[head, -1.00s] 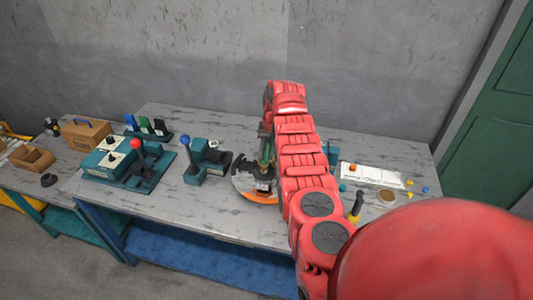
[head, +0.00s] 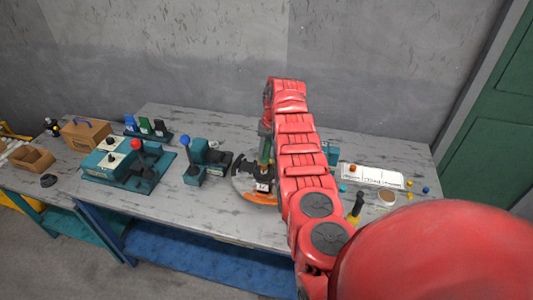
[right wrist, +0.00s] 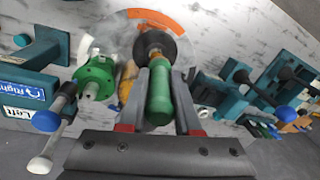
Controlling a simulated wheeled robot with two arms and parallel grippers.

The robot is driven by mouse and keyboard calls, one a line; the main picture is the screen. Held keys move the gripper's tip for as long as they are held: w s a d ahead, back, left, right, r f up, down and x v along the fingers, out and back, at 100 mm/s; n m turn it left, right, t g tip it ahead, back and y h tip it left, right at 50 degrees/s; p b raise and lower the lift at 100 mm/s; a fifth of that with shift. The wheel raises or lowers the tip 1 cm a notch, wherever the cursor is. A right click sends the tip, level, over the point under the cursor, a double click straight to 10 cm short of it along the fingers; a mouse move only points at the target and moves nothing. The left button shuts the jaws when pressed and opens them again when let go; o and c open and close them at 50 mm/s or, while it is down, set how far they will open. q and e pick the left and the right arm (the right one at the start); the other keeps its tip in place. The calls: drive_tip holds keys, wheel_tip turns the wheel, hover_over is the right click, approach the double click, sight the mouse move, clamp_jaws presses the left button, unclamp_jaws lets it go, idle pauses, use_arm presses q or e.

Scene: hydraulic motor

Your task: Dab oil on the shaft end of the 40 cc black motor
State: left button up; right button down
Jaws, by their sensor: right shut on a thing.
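My right gripper (right wrist: 158,105) is shut on a green cylinder (right wrist: 160,95), held between its two fingers in the right wrist view. A dark round part (right wrist: 152,45) lies at the cylinder's far end, over the round plate; I cannot tell whether the two touch. In the head view a black motor-like part with a pale label (head: 262,186) stands on the round plate with an orange sector (head: 258,199), just below my right gripper. Its shaft end is not clear. My right arm hides part of this area. My left gripper is not in view.
A green round part (right wrist: 95,78) sits beside the held cylinder. A teal stand with a blue-knobbed lever (head: 190,170) and a red-knobbed lever unit (head: 130,165) stand left. A white sheet (head: 372,175) and a black-and-yellow tool (head: 355,208) lie right. Bare tabletop shows at front left.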

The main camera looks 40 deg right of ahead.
sight(267, 140)
drive_tip(key=shift+r, duration=3.05)
drive_tip(key=shift+a+b, duration=0.1)
drive_tip(key=shift+b, duration=0.2)
